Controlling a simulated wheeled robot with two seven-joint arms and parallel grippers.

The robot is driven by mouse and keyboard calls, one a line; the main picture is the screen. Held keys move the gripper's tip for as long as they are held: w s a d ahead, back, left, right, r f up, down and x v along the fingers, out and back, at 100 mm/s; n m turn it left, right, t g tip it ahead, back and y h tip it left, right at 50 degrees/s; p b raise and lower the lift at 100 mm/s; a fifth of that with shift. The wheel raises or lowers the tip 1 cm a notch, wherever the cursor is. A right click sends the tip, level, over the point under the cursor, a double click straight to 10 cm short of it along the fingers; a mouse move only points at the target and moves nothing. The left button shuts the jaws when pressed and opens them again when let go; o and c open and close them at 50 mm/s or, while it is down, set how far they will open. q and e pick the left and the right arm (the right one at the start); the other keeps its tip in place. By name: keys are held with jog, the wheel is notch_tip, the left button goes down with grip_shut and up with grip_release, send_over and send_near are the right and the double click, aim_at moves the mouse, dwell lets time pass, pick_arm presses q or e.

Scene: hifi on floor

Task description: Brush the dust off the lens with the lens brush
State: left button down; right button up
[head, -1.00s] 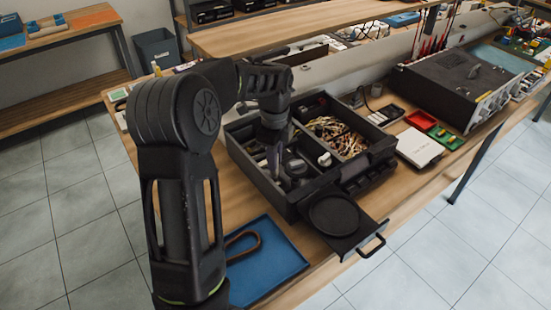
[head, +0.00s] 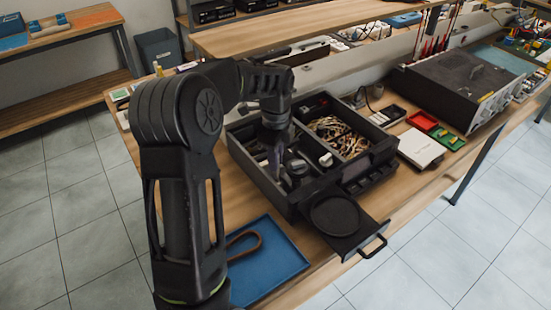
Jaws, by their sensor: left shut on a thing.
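My left arm comes in from the left and its gripper (head: 275,160) points down into the left compartment of a black divided case (head: 247,172) on the bench. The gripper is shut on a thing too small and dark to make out. A round black disc (head: 335,215), which may be the lens, lies on the pulled-out drawer (head: 362,240) at the case's front. I cannot make out the lens brush or any dust. My right gripper is not in view.
A blue tray (head: 285,262) with a brown loop (head: 243,243) lies at the front left. The case's right compartment holds tangled cables (head: 340,136). A white box (head: 421,147), red and green trays (head: 447,138) and a large dark instrument (head: 455,85) stand to the right.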

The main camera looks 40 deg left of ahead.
pick_arm(q)
jog(key=shift+f, duration=0.15)
jog(key=shift+s+d, duration=0.1)
jog(key=shift+d, duration=0.3)
dwell(0.4)
jog(key=shift+s+d, duration=0.15)
jog(key=shift+d, duration=0.15)
jog(key=shift+d, duration=0.15)
jog(key=shift+r, duration=0.25)
dwell(0.9)
jog(key=shift+f, duration=0.25)
dwell(1.0)
jog(key=shift+a, duration=0.35)
jog(key=shift+w+a, duration=0.2)
jog(key=shift+a, duration=0.15)
jog(key=shift+a+p, duration=0.3)
